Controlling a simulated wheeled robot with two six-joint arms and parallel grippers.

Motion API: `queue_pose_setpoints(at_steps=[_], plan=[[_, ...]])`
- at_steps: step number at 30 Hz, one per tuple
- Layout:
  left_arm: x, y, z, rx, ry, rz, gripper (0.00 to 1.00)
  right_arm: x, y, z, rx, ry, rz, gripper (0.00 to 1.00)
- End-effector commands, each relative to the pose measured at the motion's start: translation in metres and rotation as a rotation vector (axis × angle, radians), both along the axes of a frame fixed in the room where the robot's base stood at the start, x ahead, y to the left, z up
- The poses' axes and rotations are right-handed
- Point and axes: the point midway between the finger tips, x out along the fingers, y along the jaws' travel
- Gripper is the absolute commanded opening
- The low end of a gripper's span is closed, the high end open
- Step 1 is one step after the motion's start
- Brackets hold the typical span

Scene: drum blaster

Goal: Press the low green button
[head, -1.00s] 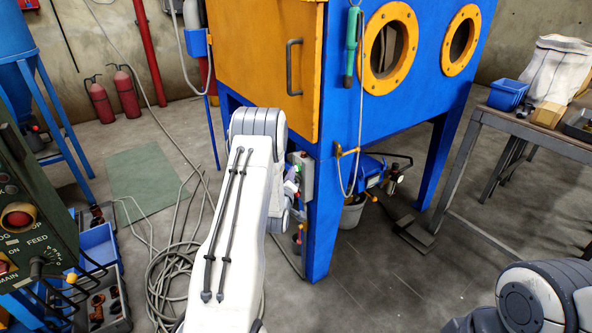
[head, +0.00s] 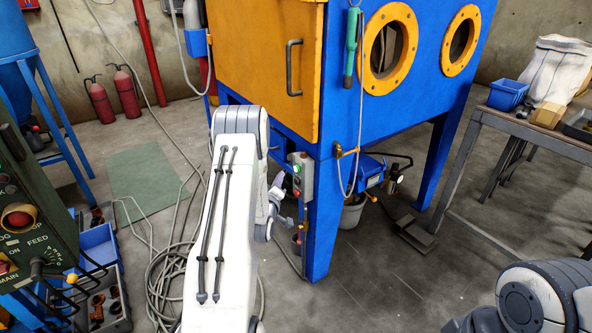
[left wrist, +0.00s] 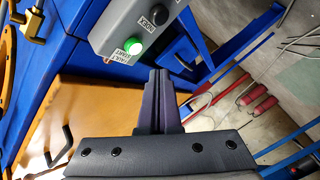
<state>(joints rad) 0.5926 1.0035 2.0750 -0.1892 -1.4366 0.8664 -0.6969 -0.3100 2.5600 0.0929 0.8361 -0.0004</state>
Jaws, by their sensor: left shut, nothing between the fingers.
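In the left wrist view, a lit green button (left wrist: 133,46) sits on a grey control box (left wrist: 122,20), beside a black button (left wrist: 158,15). The same box (head: 302,178) shows in the head view on the blue cabinet's near leg. My left gripper (left wrist: 159,74) is shut and empty. In the left wrist view its tips appear below and right of the green button, apart from it in the picture; the depth gap is unclear. In the head view the left gripper (head: 279,182) is small, just left of the box. My right gripper is not in view.
The blue cabinet (head: 330,110) has an orange door (head: 262,60). A hose hangs at its front corner. A bucket (head: 352,214) and a foot pedal (head: 411,232) are on the floor. A cable coil (head: 170,275) lies left of my arm. A workbench (head: 490,118) stands right.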

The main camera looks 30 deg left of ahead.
Motion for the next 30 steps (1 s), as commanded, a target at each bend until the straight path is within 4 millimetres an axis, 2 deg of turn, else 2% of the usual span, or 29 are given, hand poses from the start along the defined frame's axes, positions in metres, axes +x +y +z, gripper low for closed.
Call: queue_pose_setpoints(at_steps=[3, 8, 30], plan=[[-0.012, 0.006, 0.000, 0.000, 0.000, 0.003, 0.00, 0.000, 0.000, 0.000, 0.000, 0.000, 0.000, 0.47], [-0.019, 0.009, 0.001, 0.001, -0.001, 0.002, 0.00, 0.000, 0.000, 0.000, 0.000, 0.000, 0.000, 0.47], [-0.020, 0.008, 0.000, 0.001, -0.001, 0.000, 0.00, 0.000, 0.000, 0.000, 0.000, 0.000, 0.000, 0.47]])
